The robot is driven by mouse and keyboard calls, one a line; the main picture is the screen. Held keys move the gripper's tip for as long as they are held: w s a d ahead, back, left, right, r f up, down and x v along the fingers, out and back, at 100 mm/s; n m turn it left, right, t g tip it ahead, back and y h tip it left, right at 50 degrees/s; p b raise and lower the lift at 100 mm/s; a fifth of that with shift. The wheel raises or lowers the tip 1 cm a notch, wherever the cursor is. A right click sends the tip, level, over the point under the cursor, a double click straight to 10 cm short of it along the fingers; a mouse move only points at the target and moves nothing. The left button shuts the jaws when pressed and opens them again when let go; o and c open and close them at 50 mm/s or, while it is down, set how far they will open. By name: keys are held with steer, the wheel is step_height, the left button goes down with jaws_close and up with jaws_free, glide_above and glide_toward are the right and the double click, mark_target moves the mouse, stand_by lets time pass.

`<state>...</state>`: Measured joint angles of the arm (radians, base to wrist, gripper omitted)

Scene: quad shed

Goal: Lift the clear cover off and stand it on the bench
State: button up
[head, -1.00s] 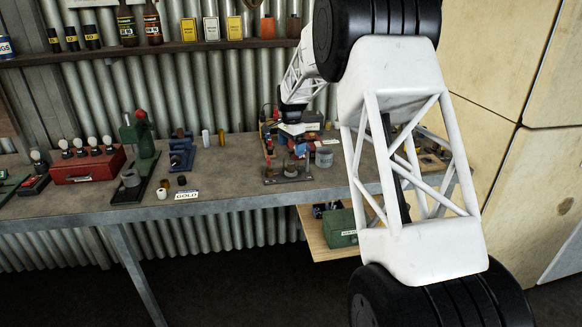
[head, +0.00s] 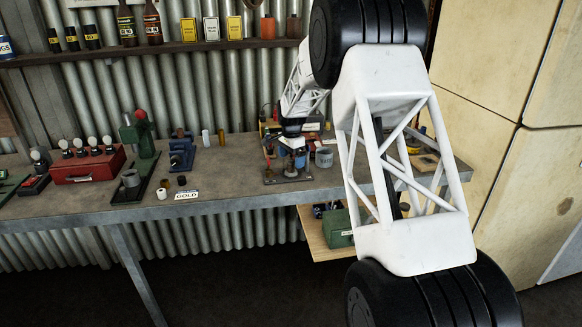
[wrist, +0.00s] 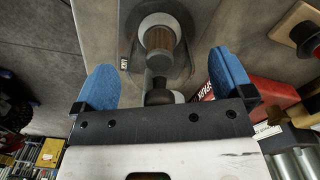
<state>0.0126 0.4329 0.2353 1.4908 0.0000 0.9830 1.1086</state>
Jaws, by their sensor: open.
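My gripper (head: 286,157) is over the metal stand (head: 288,177) near the right end of the bench (head: 235,184). In the wrist view its two blue fingers are spread wide, with nothing between the tips. Just beyond them in that view is a round fitting with a brown and grey core (wrist: 160,38) and a pale rim on a grey plate. It may be under the clear cover, but I cannot make out the cover's clear wall. In the head view my gripper partly hides the stand's top.
A grey tin (head: 324,157) stands close to the right of the stand. A red box (wrist: 270,88) shows by the right finger in the wrist view. Bare bench top (head: 225,172) lies left of the stand. A green box (head: 338,228) sits on a lower shelf.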

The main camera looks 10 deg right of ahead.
stand_by(0.3)
steer(key=c, duration=1)
step_height(320, 180, up, 18)
stand_by(0.4)
stand_by(0.7)
